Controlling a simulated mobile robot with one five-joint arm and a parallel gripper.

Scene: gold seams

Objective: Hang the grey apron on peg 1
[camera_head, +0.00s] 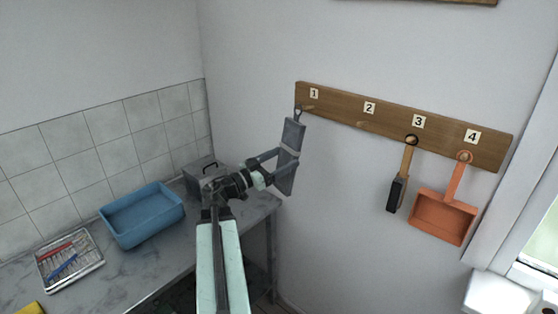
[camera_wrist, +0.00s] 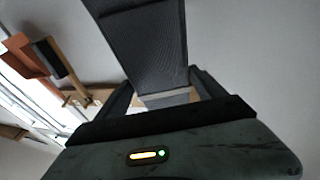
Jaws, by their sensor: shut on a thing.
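The grey apron (camera_head: 293,135) hangs as a narrow folded strip in front of the wall, just below peg 1 (camera_head: 309,107). Its small dark loop (camera_head: 297,111) is at the top, right by peg 1. I cannot tell whether the loop is around the peg or only beside it. My gripper (camera_head: 283,159) is shut on the apron about midway down. In the wrist view the apron (camera_wrist: 146,45) fills the space between the fingers of my gripper (camera_wrist: 165,92), and hides much of what lies behind.
The wooden peg board (camera_head: 400,128) has an empty peg 2 (camera_head: 362,124). A brush (camera_head: 397,194) hangs on peg 3 and an orange dustpan (camera_head: 443,216) on peg 4. A blue tub (camera_head: 142,214), a grey box (camera_head: 205,174) and a pen tray (camera_head: 70,259) stand on the counter.

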